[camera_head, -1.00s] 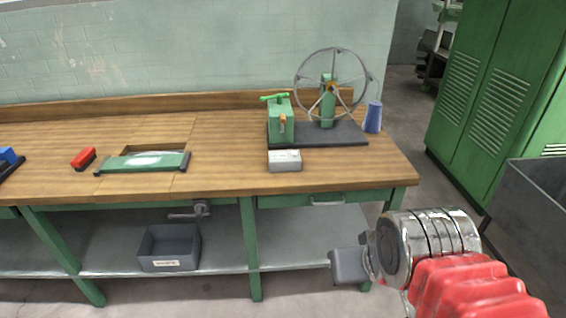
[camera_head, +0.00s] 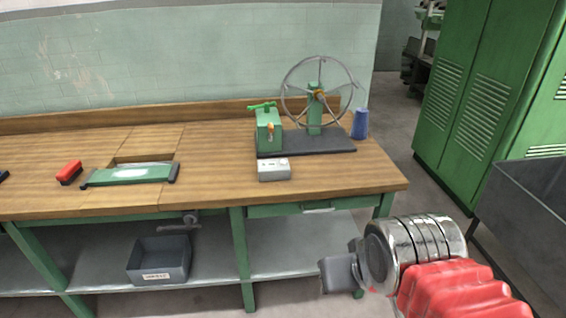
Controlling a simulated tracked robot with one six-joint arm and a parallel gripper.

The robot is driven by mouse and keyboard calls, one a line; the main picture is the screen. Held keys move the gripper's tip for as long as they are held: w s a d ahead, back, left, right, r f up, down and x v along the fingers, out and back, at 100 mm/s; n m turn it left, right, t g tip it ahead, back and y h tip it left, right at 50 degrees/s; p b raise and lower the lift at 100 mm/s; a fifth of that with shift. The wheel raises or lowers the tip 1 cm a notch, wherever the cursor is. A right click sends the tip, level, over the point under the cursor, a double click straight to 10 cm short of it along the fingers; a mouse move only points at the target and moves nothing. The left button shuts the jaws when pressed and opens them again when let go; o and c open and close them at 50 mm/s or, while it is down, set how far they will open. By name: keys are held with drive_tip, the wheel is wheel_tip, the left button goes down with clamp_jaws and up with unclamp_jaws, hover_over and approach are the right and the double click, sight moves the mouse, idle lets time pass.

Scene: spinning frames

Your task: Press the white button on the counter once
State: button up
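A small light-grey box (camera_head: 274,169) sits near the front edge of the wooden counter (camera_head: 220,186), in front of a spinning-wheel device. Its top is pale with small marks. I cannot make out a separate white button on it at this size. My gripper (camera_head: 338,273) is at the lower right, in front of the counter and below its top. It is apart from the box. It shows as a grey block at the end of my silver and red arm, and its fingers cannot be made out.
A green-framed panel (camera_head: 130,174) and red brush-like object (camera_head: 69,172) lie left. A grey bin (camera_head: 158,261) is on the lower shelf. Green lockers (camera_head: 480,90) stand right.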

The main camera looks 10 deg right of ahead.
clamp_jaws()
idle(1.4)
